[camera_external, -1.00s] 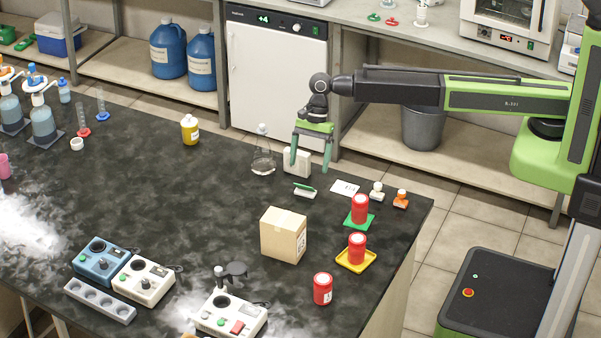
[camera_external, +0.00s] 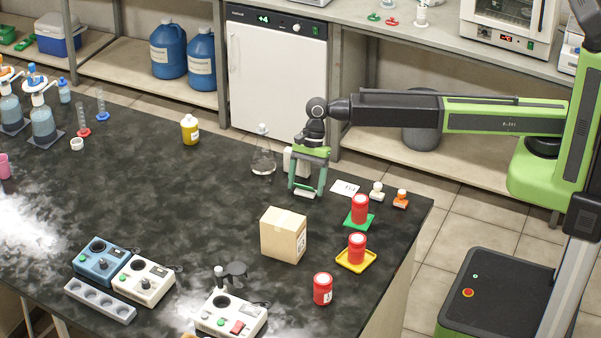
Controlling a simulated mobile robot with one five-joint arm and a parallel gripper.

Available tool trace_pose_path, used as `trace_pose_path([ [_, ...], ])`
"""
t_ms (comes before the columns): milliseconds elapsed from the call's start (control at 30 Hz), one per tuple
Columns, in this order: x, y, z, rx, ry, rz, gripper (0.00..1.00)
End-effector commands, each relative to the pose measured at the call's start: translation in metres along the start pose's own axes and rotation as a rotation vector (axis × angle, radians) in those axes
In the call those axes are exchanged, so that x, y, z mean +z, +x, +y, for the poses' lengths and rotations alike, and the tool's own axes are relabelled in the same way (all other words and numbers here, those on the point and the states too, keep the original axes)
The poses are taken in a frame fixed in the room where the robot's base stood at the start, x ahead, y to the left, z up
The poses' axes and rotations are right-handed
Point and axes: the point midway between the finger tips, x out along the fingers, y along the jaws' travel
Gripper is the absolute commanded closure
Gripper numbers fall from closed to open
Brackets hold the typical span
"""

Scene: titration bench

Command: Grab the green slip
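A small white item with a green top strip (camera_external: 305,193), which may be the green slip, lies on the dark bench near its back right edge. My gripper (camera_external: 307,190) points down over it, with its two green fingers apart, one on each side. The fingers partly cover the item. I cannot tell whether they touch it. A flat green square (camera_external: 349,222) also lies on the bench, under a red can (camera_external: 360,208).
A glass flask (camera_external: 263,158) and a white block stand close behind and left. A cardboard box (camera_external: 283,235) stands in front.

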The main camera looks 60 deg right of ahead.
Motion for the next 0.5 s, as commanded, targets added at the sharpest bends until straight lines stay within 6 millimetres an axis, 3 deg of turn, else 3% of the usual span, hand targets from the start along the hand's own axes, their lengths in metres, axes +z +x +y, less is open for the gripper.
trace_pose_path([
  [67,0.0,-0.0001,0.0,0.0,0.0,0.0,0.35],
  [400,-0.0001,-0.0001,0.0,0.0,0.0,0.0,0.8],
  [500,-0.0001,-0.0001,0.0,0.0,0.0,0.0,0.8],
])
